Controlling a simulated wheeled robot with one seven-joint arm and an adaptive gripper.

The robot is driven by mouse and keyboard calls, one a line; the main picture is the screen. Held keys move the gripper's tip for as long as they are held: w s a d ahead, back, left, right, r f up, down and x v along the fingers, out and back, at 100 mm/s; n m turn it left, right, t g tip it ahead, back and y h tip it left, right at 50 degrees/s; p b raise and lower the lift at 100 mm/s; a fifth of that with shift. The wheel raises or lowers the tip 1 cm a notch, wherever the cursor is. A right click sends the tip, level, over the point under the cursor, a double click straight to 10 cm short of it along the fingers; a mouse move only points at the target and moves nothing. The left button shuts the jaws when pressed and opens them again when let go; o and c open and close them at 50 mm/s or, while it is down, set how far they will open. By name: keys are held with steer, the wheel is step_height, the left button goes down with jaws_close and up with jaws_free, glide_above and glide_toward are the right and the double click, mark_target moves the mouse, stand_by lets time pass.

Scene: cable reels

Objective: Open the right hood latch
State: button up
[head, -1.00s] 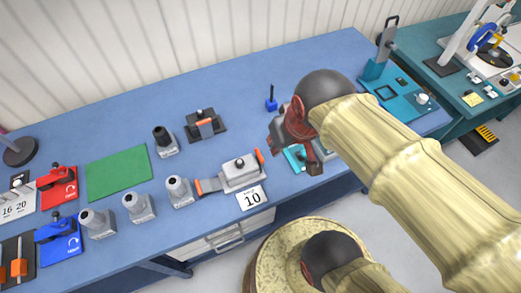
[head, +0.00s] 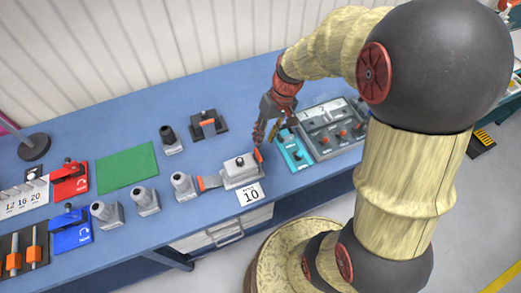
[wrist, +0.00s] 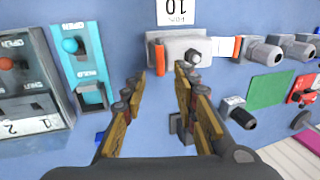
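The right latch (head: 258,155) is an orange tab standing against the block's right end. In the wrist view, seen from the opposite side, this latch (wrist: 160,58) is at the block's left end. Another orange tab (head: 201,184) is at the other end. My gripper (head: 261,136) is just behind and above the right latch. In the wrist view my gripper (wrist: 158,79) is open and empty, its fingertips spread below the latch in the picture.
A teal panel (head: 293,150) and a grey switch panel (head: 330,128) lie close to the right of the hood. A grey stand with an orange bar (head: 208,123) is behind it. Several grey cylindrical connectors (head: 146,200) stand left. A green mat (head: 127,167) lies further left.

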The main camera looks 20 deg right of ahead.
mark_target(259, 154)
steer(key=b+x, duration=0.1)
steer(key=x, duration=0.6)
steer(key=shift+c, duration=0.5)
jaws_close()
stand_by(0.4)
